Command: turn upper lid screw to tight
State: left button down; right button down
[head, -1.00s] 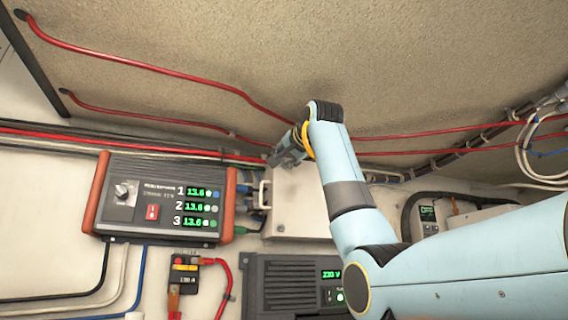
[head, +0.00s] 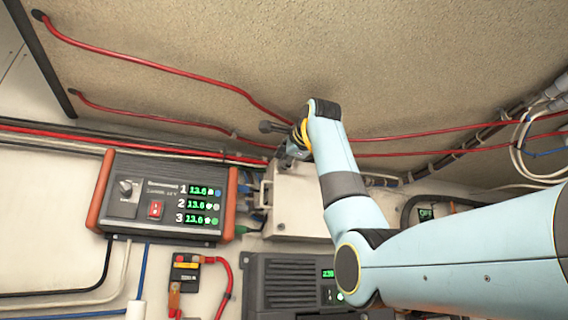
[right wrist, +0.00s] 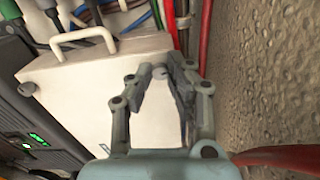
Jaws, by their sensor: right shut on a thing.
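The white box (head: 308,212) with a flat lid is on the wall, right of the charger panel. It also fills the left of the right wrist view (right wrist: 95,95). My right gripper (head: 283,157) is at the box's top edge in the head view. In the right wrist view its fingers (right wrist: 160,76) are shut on the upper lid screw (right wrist: 159,72), a small grey round head at the lid's edge, mostly covered by the fingertips. My left gripper is in neither view.
A pale handle (right wrist: 78,40) sticks up along the box's cable side, with coloured cables beyond it. Red cables (head: 400,133) run along the rough wall close above the gripper. The charger panel (head: 160,196) is at left, a dark vented unit (head: 290,285) below.

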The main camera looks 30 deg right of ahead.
jog(key=shift+m, duration=0.9)
jog(key=shift+b, duration=0.3)
jog(key=c, duration=1.2)
grip_release()
jog(key=shift+c, duration=0.2)
jog(key=shift+s, duration=0.1)
jog(key=v, duration=1.1)
jog(key=shift+s+a, duration=0.2)
jog(key=shift+s, duration=0.2)
jog(key=shift+f, duration=0.1)
